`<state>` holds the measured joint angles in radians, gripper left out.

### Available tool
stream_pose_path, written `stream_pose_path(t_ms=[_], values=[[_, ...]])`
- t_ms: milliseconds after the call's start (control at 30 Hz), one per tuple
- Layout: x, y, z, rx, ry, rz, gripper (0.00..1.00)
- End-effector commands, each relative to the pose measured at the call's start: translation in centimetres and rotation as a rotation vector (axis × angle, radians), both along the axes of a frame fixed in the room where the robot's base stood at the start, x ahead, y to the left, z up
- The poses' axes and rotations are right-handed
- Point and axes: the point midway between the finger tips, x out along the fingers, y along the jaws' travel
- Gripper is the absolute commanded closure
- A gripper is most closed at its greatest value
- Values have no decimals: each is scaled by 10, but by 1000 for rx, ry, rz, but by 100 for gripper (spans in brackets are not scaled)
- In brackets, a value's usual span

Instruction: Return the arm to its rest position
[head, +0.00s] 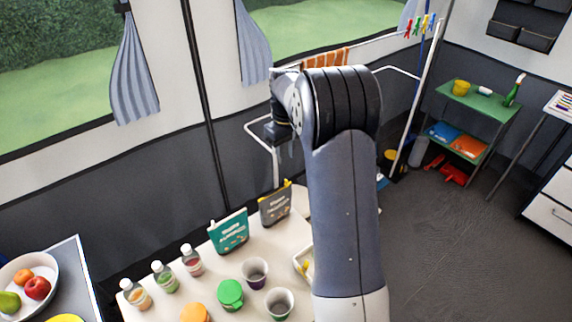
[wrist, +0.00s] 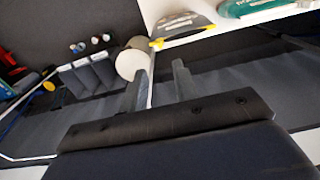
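My arm rises in the middle of the head view and bends over at a black-banded joint. My gripper (head: 284,140) hangs at the far side of that bend, above the back edge of the table, small and partly hidden by the arm. In the wrist view my gripper (wrist: 159,78) shows two grey fingers standing apart with nothing between them. The gripper is open and empty.
A pale table (head: 160,300) holds a teal pouch (head: 229,232), a grey pouch (head: 275,204), several bottles, a green-lidded jar (head: 230,295) and cups. A fruit bowl (head: 30,285) is at left, a green shelf (head: 478,98) at right. Open floor (head: 440,240) lies right of my arm.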

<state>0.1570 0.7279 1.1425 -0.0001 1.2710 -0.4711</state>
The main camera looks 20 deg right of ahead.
Motion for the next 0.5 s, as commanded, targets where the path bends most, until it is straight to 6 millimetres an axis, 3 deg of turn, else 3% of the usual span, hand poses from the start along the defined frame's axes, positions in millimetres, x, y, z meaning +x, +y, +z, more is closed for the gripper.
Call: stream_pose_path(t_ms=[167,500], values=[[0,0,8,0,0,0,72],[0,0,5,0,1,0,72]])
